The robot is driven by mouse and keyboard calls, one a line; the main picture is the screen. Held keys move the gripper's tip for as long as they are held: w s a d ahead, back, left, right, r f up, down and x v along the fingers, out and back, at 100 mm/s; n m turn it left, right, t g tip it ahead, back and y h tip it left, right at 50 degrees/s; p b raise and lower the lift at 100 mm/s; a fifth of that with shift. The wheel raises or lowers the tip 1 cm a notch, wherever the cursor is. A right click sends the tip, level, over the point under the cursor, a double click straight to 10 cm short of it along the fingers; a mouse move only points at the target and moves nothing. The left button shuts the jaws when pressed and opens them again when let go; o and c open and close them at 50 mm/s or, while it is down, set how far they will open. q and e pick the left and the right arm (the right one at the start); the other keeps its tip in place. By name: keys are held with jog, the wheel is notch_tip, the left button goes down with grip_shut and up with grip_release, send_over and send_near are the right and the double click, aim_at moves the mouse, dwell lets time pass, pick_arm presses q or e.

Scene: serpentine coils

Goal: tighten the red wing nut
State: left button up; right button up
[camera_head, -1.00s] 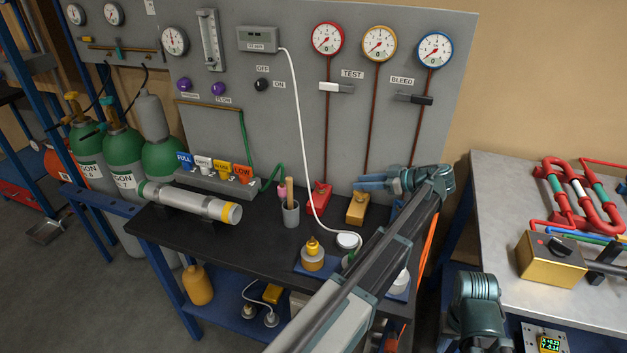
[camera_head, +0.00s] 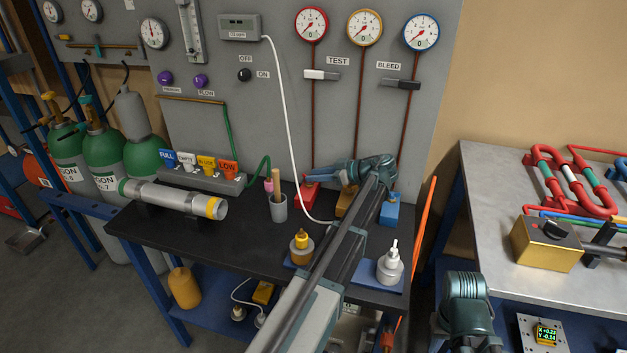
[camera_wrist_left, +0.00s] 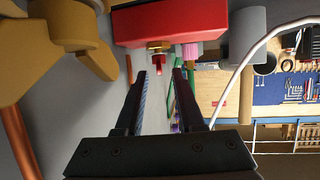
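A red block (camera_head: 309,194) stands at the back of the black bench, at the foot of the line below the red-rimmed gauge. In the left wrist view, the same red block (camera_wrist_left: 170,24) carries a small brass stem with the red wing nut (camera_wrist_left: 160,62), seen nearly edge-on. My left gripper (camera_head: 331,180) is beside the red block, pointing left. In the wrist view, its two fingers (camera_wrist_left: 160,73) are apart and empty, with the wing nut just beyond the gap between their tips. The wing nut is too small to make out in the head view.
A yellow block (camera_head: 346,201) and a blue block (camera_head: 390,210) stand to the right, partly behind my left arm. A large yellow wing nut (camera_wrist_left: 62,32) is close at left in the wrist view. A grey cup (camera_head: 278,207) and a white cable (camera_head: 292,130) are near the red block.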

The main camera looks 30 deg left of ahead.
pick_arm(q)
jog(key=shift+a+f, duration=0.25)
jog(key=shift+a, duration=0.35)
jog(key=shift+c, duration=0.3)
grip_shut()
